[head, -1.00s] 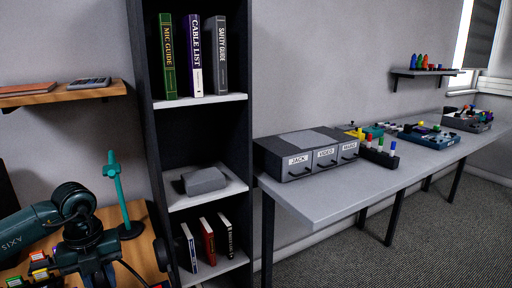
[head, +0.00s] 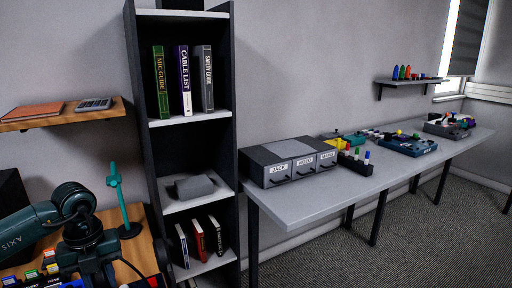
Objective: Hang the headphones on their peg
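A teal stand (head: 120,205) with an upright post and a short arm at its top stands on the wooden desk at the lower left. Nothing hangs on its arm. I cannot make out the headphones for certain. A dark rounded shape (head: 161,254) at the desk's right edge is too unclear to name. My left gripper (head: 98,279) points down over the desk, left of and nearer than the stand. Its fingertips are at the bottom edge of the picture, and I cannot tell whether it is open. My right gripper is not in view.
A dark bookcase (head: 143,150) with books stands right of the wooden desk (head: 140,250). A wall shelf (head: 62,114) is above the desk. A long grey table (head: 300,200) carries a drawer unit (head: 290,160) and several trays. The carpet (head: 400,240) in front is clear.

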